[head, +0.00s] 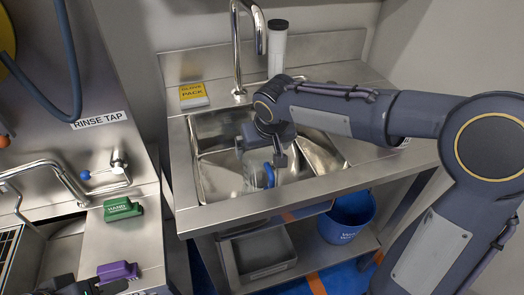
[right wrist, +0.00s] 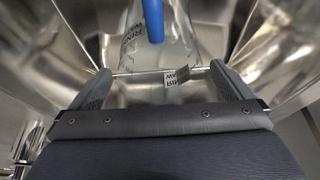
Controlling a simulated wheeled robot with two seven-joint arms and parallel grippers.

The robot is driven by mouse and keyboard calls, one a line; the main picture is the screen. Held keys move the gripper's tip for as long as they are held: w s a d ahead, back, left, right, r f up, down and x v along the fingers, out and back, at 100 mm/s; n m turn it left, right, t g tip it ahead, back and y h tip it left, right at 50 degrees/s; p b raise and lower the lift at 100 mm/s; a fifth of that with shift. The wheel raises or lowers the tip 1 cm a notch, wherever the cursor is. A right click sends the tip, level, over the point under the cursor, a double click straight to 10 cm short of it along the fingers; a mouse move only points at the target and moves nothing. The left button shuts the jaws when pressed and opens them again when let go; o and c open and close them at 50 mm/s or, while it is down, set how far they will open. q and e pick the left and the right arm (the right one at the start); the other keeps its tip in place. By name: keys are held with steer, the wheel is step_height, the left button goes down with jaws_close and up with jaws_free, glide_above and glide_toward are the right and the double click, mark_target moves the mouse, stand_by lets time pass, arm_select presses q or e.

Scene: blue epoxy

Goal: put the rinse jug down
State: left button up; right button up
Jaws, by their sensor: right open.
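The rinse jug (head: 255,181) is clear with a blue part, and it sits low in the steel sink basin (head: 213,128) in the head view. In the right wrist view the jug (right wrist: 175,52) shows its blue strip and printed label just beyond the fingers. My right gripper (head: 262,158) reaches down into the basin at the jug. In the right wrist view my right gripper (right wrist: 163,82) is open, with its fingers apart on either side of the jug's near edge. Whether a finger touches the jug is unclear. My left gripper (head: 90,288) shows only partly at the bottom left; its fingers are unclear.
A tall faucet (head: 237,50) and a white cylinder (head: 277,48) stand behind the basin. A yellow pack (head: 193,95) lies on the sink's back left. Green (head: 122,208) and purple (head: 118,271) blocks sit on the left counter. A blue bucket (head: 346,218) stands below.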

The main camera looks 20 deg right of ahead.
steer(key=p+v, duration=0.1)
steer(key=v, duration=0.7)
steer(key=s+d+r+y+p, duration=0.1)
steer(key=s+d+r+p, duration=0.15)
steer(key=s, duration=0.35)
steer(key=s+d+r+y+p, duration=0.1)
steer(key=s+d+r+p, duration=0.1)
steer(key=s+d+p, duration=0.25)
steer(key=s+a+m+t+y+p, duration=0.1)
steer(key=s+p, duration=0.3)
steer(key=s, duration=0.8)
steer(key=shift+a+f+m+y, duration=0.15)
steer(key=shift+f+m+y, duration=0.2)
steer(key=shift+m, duration=0.25)
